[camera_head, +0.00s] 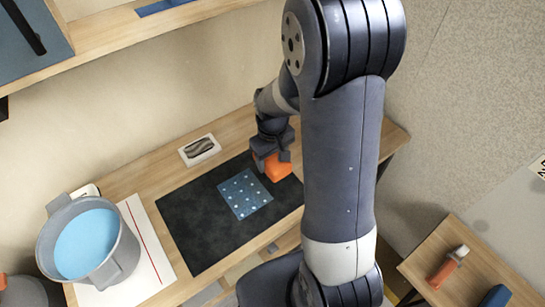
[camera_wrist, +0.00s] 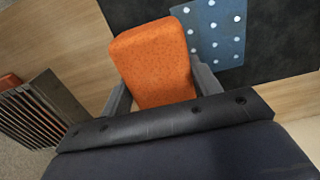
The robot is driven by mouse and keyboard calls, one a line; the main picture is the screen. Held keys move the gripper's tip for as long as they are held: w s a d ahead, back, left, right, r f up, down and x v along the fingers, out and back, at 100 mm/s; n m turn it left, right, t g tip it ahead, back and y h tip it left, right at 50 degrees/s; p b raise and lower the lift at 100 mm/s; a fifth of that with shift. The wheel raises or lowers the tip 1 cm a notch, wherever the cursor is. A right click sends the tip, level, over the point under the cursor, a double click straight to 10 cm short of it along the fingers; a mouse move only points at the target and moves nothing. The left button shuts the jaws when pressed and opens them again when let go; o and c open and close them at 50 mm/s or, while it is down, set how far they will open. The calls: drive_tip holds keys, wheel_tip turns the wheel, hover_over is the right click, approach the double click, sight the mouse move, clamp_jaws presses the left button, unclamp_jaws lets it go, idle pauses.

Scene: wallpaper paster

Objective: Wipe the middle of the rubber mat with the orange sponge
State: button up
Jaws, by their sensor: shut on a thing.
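The orange sponge (camera_head: 277,166) is held in my gripper (camera_head: 271,157) over the right part of the black rubber mat (camera_head: 205,219). In the wrist view the sponge (camera_wrist: 153,62) sits between the two grey fingers of my gripper (camera_wrist: 160,90), which are shut on its sides. I cannot tell whether the sponge touches the mat. A blue square with white dots (camera_head: 245,194) lies on the middle of the mat, left of the sponge. The dotted square (camera_wrist: 215,30) also shows beyond the sponge in the wrist view. My arm hides part of the bench to the right.
A grey bucket with blue contents (camera_head: 121,268) stands at the bench's left end on a white board (camera_head: 144,243) with a red line. A small white tray (camera_head: 200,150) lies behind the mat. A shelf (camera_head: 130,27) runs above. A side table (camera_head: 455,285) is at lower right.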

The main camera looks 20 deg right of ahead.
drive_tip(key=shift+f+b, duration=2.65)
drive_tip(key=shift+f, duration=0.65)
drive_tip(key=shift+r, duration=0.1)
